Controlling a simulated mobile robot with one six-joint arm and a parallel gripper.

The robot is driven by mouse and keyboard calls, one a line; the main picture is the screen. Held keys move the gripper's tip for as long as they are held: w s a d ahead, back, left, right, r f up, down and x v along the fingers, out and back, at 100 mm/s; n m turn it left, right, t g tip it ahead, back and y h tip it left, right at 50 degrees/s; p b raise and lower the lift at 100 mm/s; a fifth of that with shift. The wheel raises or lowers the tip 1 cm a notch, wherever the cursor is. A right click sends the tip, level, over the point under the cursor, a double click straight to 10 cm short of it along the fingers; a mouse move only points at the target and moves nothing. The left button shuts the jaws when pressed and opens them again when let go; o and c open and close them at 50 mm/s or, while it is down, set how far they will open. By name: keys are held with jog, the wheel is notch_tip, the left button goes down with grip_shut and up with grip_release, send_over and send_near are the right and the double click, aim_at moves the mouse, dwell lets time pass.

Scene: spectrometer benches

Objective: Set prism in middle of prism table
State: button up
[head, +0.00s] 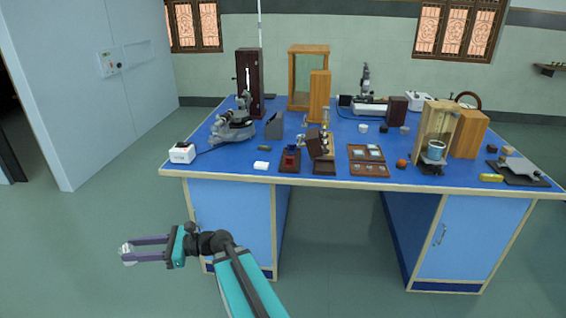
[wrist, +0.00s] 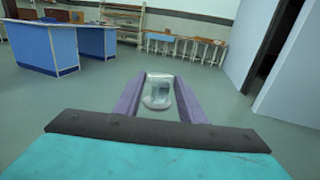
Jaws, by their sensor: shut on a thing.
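My gripper (head: 130,251) is shut on a clear, glassy piece with a pale round end, which looks like the prism (wrist: 158,91). It sits between the purple fingertips in the wrist view. In the head view my gripper is held out over open floor at the lower left, in front of the bench and well apart from it. The grey and black spectrometer (head: 234,124) stands at the left of the blue bench top. Its prism table is too small to make out clearly.
The blue-topped bench (head: 223,173) is crowded. A white box (head: 182,153) with a cable stands at its front left corner, and a dark grey angled block (head: 274,126) stands right of the spectrometer. A grey-blue cabinet (head: 95,80) stands at the left. The floor before the bench is clear.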

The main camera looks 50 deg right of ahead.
jog(key=w+d+m+t+h, duration=0.35)
jog(key=d+h, duration=0.25)
jog(key=d, duration=0.5)
jog(key=w+d+m+t+h, duration=0.25)
jog(key=d+m+h, duration=0.3)
jog(key=d, duration=0.55)
jog(key=s+d+m+h+b, duration=0.25)
jog(key=d+h, duration=0.25)
jog(key=d, duration=0.7)
jog(key=s+d+r+m+g+h+b, duration=0.1)
jog(key=s+d+m+h, duration=0.3)
jog(key=s+d, duration=0.9)
jog(key=s+d+r+m+g+h+b, duration=0.1)
jog(key=s+d+m+g+h, duration=0.3)
jog(key=s+d, duration=1)
jog(key=d+h, duration=0.2)
jog(key=d, duration=0.1)
jog(key=shift+s+d+r+g+h, duration=0.15)
jog(key=shift+d+g+h, duration=0.15)
jog(key=shift+h, duration=0.05)
jog(key=shift+p+x, duration=1)
jog(key=shift+x, duration=6.3)
